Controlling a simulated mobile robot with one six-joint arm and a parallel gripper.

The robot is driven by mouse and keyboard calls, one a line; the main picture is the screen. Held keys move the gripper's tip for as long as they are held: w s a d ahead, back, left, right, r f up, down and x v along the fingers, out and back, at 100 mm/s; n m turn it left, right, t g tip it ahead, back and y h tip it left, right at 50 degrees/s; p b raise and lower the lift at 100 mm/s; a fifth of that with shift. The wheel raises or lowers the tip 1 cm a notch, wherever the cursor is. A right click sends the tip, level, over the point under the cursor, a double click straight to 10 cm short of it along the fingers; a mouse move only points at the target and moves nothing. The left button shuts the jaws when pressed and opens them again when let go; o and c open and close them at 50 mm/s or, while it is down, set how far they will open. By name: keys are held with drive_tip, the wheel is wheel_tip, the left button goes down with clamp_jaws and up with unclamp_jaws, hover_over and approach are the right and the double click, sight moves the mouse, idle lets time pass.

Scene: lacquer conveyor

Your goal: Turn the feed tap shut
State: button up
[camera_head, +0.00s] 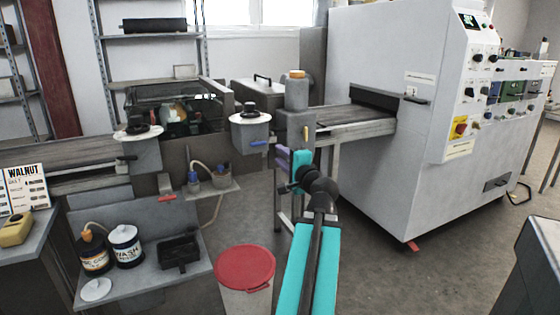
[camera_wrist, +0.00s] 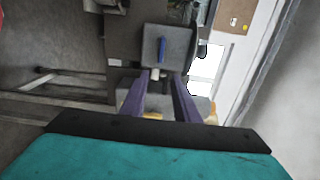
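A grey pot (camera_head: 250,128) with a pale top and a dark knob hangs by the conveyor, and a blue lever (camera_head: 258,142) sticks out low on its front. The blue lever also shows in the wrist view (camera_wrist: 162,52), just beyond my fingertips. A yellow lever (camera_head: 306,135) sits on the grey block to the right, and a red lever (camera_head: 167,197) is lower left. No label shows which is the feed tap. My gripper (camera_head: 282,158) is in front of the grey block, below and right of the blue lever. In the wrist view its purple fingers (camera_wrist: 162,77) are apart, with nothing clearly held.
The white machine (camera_head: 400,160) stands to the right. A red-lidded bin (camera_head: 245,268) is on the floor, left of my arm. A shelf (camera_head: 130,288) holds bottles and a black tray (camera_head: 179,253).

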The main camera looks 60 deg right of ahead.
drive_tip(key=shift+s+a+f+b, duration=0.2)
drive_tip(key=shift+s+a+b, duration=0.3)
drive_tip(key=shift+b, duration=0.95)
drive_tip(key=shift+s+b, duration=0.2)
drive_tip(key=shift+b, duration=0.25)
drive_tip(key=shift+s+a+r, duration=0.1)
drive_tip(key=shift+r, duration=0.05)
